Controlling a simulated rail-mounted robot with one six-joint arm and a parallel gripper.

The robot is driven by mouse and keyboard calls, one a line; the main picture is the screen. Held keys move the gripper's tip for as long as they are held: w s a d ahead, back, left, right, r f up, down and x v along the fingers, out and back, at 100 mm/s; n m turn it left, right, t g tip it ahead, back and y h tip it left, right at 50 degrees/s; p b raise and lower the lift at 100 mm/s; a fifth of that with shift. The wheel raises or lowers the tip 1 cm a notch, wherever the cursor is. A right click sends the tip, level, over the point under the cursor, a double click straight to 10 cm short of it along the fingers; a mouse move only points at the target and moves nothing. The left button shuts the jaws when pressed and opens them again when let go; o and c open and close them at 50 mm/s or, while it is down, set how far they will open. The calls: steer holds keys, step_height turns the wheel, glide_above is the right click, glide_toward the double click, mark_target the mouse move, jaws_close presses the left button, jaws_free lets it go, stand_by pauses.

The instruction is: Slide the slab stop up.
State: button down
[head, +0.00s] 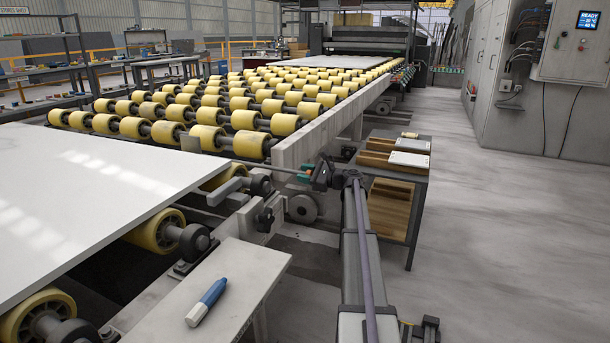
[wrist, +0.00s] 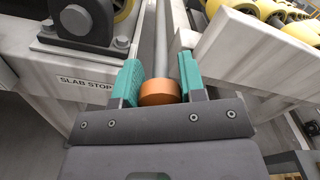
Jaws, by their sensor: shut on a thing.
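In the wrist view, an orange knob (wrist: 159,93) sits between the two teal fingers of my gripper (wrist: 160,80). The fingers are shut on it. A grey rod (wrist: 161,42) runs from the knob away between the white frame beams. A label reading SLAB STOP (wrist: 84,83) is on the frame to the left of the knob. In the head view, my gripper (head: 306,174) is beside the conveyor frame, and a thin grey rod (head: 262,167) runs left from it toward the corner of the white slab (head: 75,195). The knob is hard to make out there.
Yellow rollers (head: 245,118) fill the conveyor beyond the slab. A white beam (head: 325,125) edges them. A blue and white marker (head: 207,302) lies on a pale ledge (head: 245,275) in front. A cart (head: 395,160) with wooden trays stands right of my arm. Open floor lies farther right.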

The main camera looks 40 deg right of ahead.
steer(key=shift+w+d+r, duration=0.1)
steer(key=c, duration=0.7)
jaws_free()
steer(key=shift+r, duration=0.1)
steer(key=v, duration=1.1)
